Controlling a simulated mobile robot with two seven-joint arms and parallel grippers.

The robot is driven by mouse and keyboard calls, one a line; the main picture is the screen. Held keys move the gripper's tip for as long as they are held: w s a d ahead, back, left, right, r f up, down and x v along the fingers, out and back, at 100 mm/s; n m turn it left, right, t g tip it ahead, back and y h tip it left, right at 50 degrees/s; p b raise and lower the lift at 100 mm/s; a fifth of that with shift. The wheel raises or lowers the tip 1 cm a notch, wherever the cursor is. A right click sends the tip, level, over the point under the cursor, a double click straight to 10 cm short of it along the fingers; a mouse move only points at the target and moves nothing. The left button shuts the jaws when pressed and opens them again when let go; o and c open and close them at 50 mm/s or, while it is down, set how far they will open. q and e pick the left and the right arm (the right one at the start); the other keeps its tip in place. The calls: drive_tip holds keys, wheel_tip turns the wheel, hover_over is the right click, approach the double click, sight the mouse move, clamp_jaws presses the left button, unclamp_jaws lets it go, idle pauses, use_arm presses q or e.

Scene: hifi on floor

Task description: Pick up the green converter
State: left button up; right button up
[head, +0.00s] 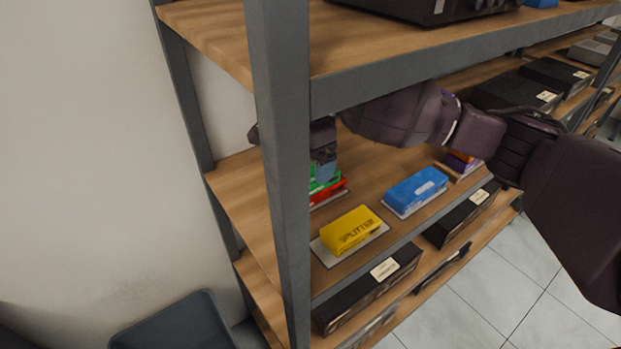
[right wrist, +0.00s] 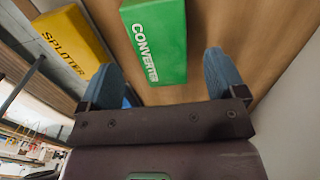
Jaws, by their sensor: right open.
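The green converter (right wrist: 158,40) is a box with white lettering, seen close up in the right wrist view. In the head view the converter (head: 316,185) is on the middle shelf, partly hidden by the rack post and my right gripper (head: 323,170). My right gripper reaches in over the shelf from the right, and its blue-tipped fingers point down at the converter. In the right wrist view the gripper (right wrist: 165,78) is open, with the converter's lower end showing between its two fingers. I cannot tell whether they touch it. My left gripper is not in view.
A yellow splitter box (head: 351,231) and a blue box (head: 416,190) sit nearer the shelf's front edge. A red item (head: 329,193) lies beside the converter. The grey rack post (head: 279,150) and the upper shelf (head: 420,50) close in the space around my right arm.

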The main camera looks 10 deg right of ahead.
sight(312, 173)
drive_tip(key=shift+w+d+f, duration=0.1)
drive_tip(key=shift+d+f, duration=0.05)
drive_tip(key=shift+f, duration=1.1)
drive_tip(key=shift+w+d+f, duration=0.1)
drive_tip(key=shift+f, duration=1.1)
